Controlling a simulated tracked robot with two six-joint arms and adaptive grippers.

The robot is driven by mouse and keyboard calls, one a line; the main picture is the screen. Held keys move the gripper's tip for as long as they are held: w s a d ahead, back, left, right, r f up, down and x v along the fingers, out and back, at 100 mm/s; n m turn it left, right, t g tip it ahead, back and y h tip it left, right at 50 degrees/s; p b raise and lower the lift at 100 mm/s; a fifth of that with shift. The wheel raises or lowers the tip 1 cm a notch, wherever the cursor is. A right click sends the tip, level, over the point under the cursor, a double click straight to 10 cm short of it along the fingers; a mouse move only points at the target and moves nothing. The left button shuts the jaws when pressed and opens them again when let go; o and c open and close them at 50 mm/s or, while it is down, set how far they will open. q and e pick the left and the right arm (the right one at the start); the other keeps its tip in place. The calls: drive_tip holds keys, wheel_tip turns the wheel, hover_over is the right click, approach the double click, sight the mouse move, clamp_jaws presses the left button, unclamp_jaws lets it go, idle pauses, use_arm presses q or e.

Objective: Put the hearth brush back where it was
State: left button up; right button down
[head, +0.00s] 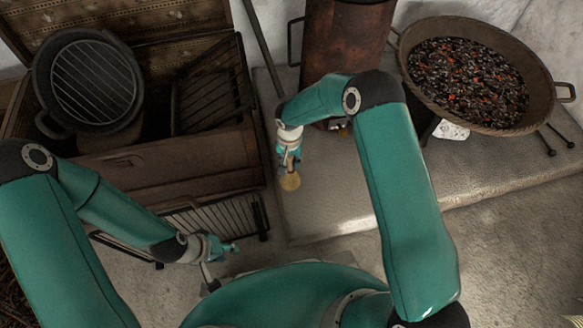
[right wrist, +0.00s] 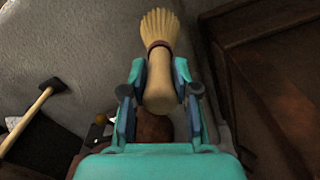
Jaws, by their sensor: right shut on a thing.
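The hearth brush (right wrist: 160,65) has a pale wooden handle, a dark band and straw bristles. My right gripper (right wrist: 158,82) is shut on its handle, with a finger on each side. In the head view my right gripper (head: 289,155) hangs over the left part of the stone hearth slab (head: 325,215), and the brush's bristles (head: 290,182) show below it. I cannot tell whether they touch the slab. My left gripper (head: 226,247) is low, in front of the wooden chest (head: 170,165), away from the brush. Its fingers are too small to read.
A round grill pan (head: 95,80) and a dark rack sit at the chest. Another grate (head: 215,218) lies before it. A rusty metal cylinder (head: 345,50) stands behind my right gripper. A pan of glowing coals (head: 470,85) is at right. A wooden-handled tool (right wrist: 28,118) lies left in the wrist view.

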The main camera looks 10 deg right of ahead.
sight(290, 167)
drive_tip(key=shift+f+b, duration=0.6)
drive_tip(key=shift+f, duration=1.55)
drive_tip(key=shift+f, duration=0.2)
drive_tip(key=c, duration=0.9)
unclamp_jaws()
drive_tip(key=shift+r, duration=0.1)
drive_tip(key=shift+o, duration=0.2)
